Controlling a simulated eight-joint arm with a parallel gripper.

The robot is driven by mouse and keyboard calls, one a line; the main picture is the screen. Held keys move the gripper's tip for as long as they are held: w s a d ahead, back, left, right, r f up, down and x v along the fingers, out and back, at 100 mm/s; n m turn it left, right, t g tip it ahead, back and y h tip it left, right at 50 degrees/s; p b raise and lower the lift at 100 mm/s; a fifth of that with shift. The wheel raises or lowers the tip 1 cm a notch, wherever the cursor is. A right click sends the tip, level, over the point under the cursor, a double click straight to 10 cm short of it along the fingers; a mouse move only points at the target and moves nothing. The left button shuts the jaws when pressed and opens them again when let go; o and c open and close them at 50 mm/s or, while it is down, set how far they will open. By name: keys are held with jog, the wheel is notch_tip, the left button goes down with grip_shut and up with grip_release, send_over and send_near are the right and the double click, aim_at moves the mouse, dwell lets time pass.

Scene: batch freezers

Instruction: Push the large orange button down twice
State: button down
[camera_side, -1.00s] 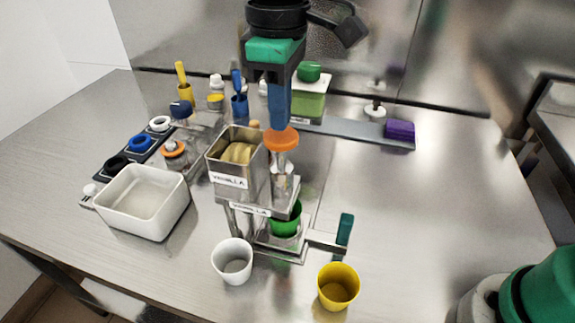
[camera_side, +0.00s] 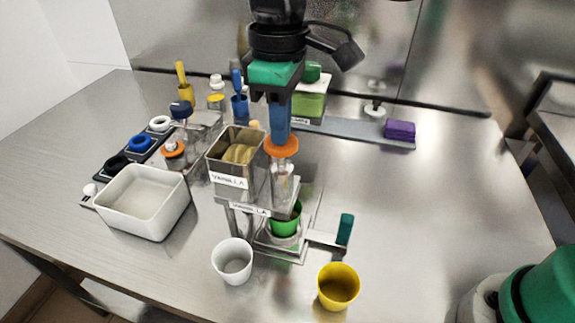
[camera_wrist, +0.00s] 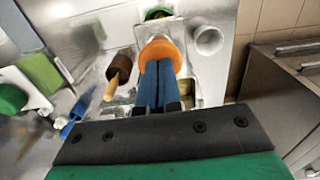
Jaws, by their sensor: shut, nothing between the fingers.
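The large orange button (camera_side: 285,149) is a round disc on top of a clear dispenser column, beside a metal bin labelled vanilla (camera_side: 230,177). My gripper (camera_side: 278,143) is shut and empty. Its blue fingers point straight down, and their tips appear to touch the top of the button. In the wrist view, the shut fingers (camera_wrist: 158,75) overlap the orange disc (camera_wrist: 160,50) and hide part of it. A green cup (camera_side: 286,222) stands on the stand below the dispenser.
A white cup (camera_side: 233,262) and a yellow cup (camera_side: 338,287) stand in front. A white tub (camera_side: 142,203) is at left. Behind are a green container (camera_side: 309,103), a blue-handled tool in a cup (camera_side: 238,95) and a purple block (camera_side: 400,130).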

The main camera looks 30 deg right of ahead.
jog(key=shift+f, duration=0.65)
dwell(0.5)
jog(key=shift+r, duration=2.15)
jog(key=shift+r, duration=0.1)
jog(key=shift+r, duration=2.4)
